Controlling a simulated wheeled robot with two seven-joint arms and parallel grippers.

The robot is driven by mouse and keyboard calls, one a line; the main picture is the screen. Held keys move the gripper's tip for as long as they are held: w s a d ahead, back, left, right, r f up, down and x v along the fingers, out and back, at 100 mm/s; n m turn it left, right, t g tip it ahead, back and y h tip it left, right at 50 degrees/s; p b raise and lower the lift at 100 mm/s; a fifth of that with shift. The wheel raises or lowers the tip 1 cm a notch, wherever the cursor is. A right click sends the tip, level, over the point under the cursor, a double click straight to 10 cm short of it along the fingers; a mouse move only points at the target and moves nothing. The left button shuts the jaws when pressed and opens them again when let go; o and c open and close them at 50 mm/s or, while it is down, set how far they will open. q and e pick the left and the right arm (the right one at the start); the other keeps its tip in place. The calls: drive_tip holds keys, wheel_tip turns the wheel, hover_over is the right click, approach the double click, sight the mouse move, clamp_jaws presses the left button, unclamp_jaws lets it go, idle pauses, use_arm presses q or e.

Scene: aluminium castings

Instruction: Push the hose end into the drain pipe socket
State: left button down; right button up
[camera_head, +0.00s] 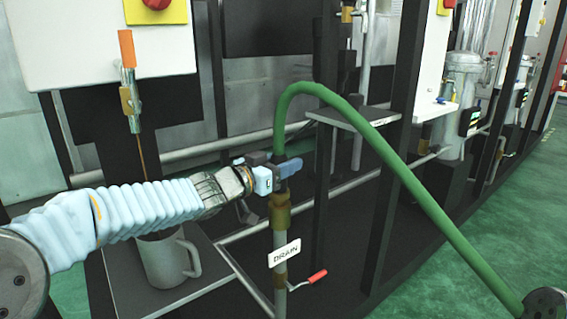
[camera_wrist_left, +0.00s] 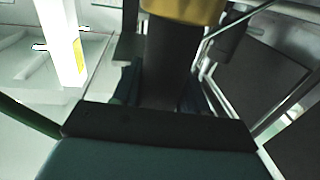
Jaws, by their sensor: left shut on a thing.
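The green hose (camera_head: 408,176) arcs up and bends down into my left gripper (camera_head: 284,168). My left gripper has blue fingers and is shut on the hose close to its lower end. The brass drain pipe socket (camera_head: 280,213) stands upright directly below the fingers, above a grey pipe with a white DRAIN label (camera_head: 284,253). In the left wrist view a brass part (camera_wrist_left: 186,9) shows at the top edge. My right gripper is not in view.
A red-handled valve (camera_head: 317,277) sticks out low on the drain pipe. A grey mug (camera_head: 166,262) stands on a shelf below my left arm. Dark frame posts (camera_head: 396,140) rise behind the hose. Green floor (camera_head: 500,215) lies open at the right.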

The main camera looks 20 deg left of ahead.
use_arm(q)
drive_tip(key=shift+f+b, duration=0.4)
drive_tip(key=shift+f, duration=0.1)
drive_tip(key=c, duration=0.5)
unclamp_jaws()
drive_tip(key=shift+f, duration=0.1)
